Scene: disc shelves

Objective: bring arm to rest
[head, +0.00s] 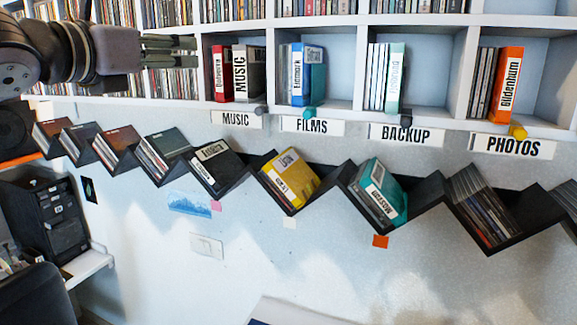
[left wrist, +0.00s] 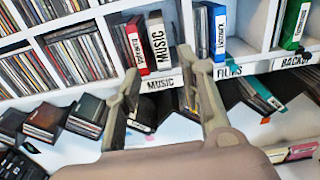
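My left arm comes in from the upper left in the head view. Its gripper (head: 194,50) points right, in front of the upper shelf's left part. In the left wrist view the two fingers of my left gripper (left wrist: 158,62) stand apart with nothing between them. Past the fingertips are the MUSIC label (left wrist: 161,84) and the shelf edge. I cannot tell the exact gap between the fingertips and the shelf. My right gripper is in neither view.
The white shelf (head: 290,112) holds disc cases, including a red one (head: 222,73) and an orange one (head: 507,84). Below it, a black zigzag rack (head: 430,190) holds several cases, among them a yellow one (head: 300,178) and a teal one (head: 393,192). A dark device (head: 52,220) stands lower left.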

